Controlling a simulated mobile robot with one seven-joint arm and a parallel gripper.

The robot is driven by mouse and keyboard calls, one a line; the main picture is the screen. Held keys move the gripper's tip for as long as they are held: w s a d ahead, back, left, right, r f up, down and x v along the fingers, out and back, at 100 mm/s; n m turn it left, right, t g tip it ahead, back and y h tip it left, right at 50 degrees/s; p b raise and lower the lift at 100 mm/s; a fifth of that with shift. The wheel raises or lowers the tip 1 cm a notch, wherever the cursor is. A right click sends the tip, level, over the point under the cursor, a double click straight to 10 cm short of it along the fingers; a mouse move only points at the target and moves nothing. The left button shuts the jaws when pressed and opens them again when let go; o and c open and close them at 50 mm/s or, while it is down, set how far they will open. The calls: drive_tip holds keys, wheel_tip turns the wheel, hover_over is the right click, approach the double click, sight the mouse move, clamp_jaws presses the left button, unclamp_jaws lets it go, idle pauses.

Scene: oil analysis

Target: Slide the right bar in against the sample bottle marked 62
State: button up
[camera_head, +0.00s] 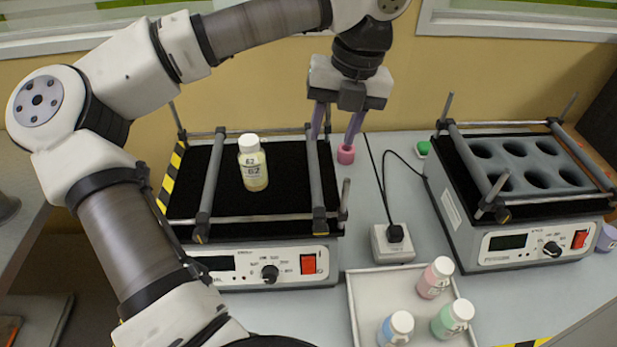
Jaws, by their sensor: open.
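The sample bottle marked 62 (253,166) is clear with yellowish contents and a white cap. It stands upright on the black mat of the left shaker (270,258), between two grey bars. The right bar (315,175) runs front to back along the mat's right side, with a clear gap between it and the bottle. The left bar (212,180) is on the bottle's other side, also apart from it. My gripper (331,138) is open and points down near the right bar's far end. Whether its fingers straddle or touch the bar I cannot tell.
A small pink item (346,154) shows by the right fingertip. A second shaker (520,205) with a holed block stands at right. A socket box (393,243) with a cable and a white tray (365,310) of several capped bottles lie between and in front.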

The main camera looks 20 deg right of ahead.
sight(318, 191)
drive_tip(key=f+p, duration=0.1)
drive_tip(key=f, duration=0.3)
drive_tip(key=a+f+p, duration=0.1)
drive_tip(key=f, duration=0.4)
drive_tip(key=a+f+p, duration=0.1)
drive_tip(key=f, duration=0.3)
drive_tip(key=shift+f, duration=0.35)
clamp_jaws()
drive_tip(key=w+a+b, duration=0.1)
drive_tip(key=a+b, duration=0.1)
drive_tip(key=a, duration=0.2)
drive_tip(key=w+a+b, duration=0.1)
drive_tip(key=a+b, duration=0.2)
drive_tip(key=a, duration=0.1)
drive_tip(key=w+a+b, duration=0.1)
drive_tip(key=a+b, duration=0.1)
drive_tip(key=a, duration=0.3)
drive_tip(key=shift+w, duration=0.4)
unclamp_jaws()
